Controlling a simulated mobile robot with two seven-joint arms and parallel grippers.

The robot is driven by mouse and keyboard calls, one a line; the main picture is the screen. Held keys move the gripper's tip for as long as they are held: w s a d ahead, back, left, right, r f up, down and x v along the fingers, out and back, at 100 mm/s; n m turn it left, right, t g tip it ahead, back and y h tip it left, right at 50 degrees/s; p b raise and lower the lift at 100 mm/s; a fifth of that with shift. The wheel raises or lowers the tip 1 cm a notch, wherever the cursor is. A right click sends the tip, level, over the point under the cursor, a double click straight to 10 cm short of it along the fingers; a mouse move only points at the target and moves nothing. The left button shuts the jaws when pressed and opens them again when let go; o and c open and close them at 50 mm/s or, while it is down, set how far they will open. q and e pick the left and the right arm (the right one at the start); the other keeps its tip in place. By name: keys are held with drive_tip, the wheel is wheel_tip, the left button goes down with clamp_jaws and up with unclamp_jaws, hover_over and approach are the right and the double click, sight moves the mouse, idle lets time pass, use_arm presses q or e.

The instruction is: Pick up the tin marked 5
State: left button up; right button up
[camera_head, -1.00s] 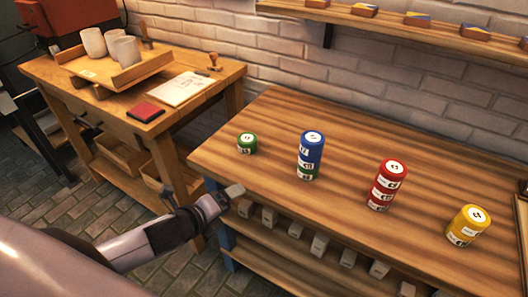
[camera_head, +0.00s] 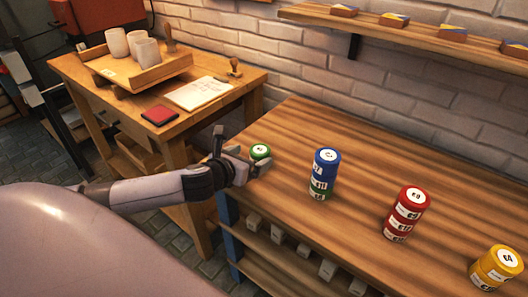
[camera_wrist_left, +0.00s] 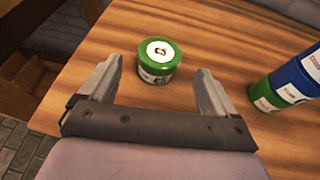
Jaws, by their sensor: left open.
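A single green tin (camera_head: 260,151) with a white top label stands upright near the left end of the long striped table (camera_head: 330,125). In the left wrist view the green tin (camera_wrist_left: 158,62) is just beyond and between the fingertips; its mark is too unclear to read surely. My left gripper (camera_head: 240,154) is open and empty, close to this tin at the table's left edge. The tin is partly hidden by a finger in the head view. Other labelled tins stand in stacks: blue over green (camera_head: 324,172), red (camera_head: 406,213) and yellow (camera_head: 496,267). My right gripper is not in view.
The blue-green stack stands right of the single green tin. A brick wall and a shelf (camera_head: 400,28) run behind the table. A side table (camera_head: 85,73) at left holds a tray with cups, a red pad (camera_head: 160,115) and a paper (camera_head: 198,93).

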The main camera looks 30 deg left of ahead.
sight(258, 152)
use_arm(q)
drive_tip(key=shift+r+x, duration=0.2)
drive_tip(key=shift+x, duration=2.8)
drive_tip(key=shift+w, duration=0.1)
drive_tip(key=c, duration=1.1)
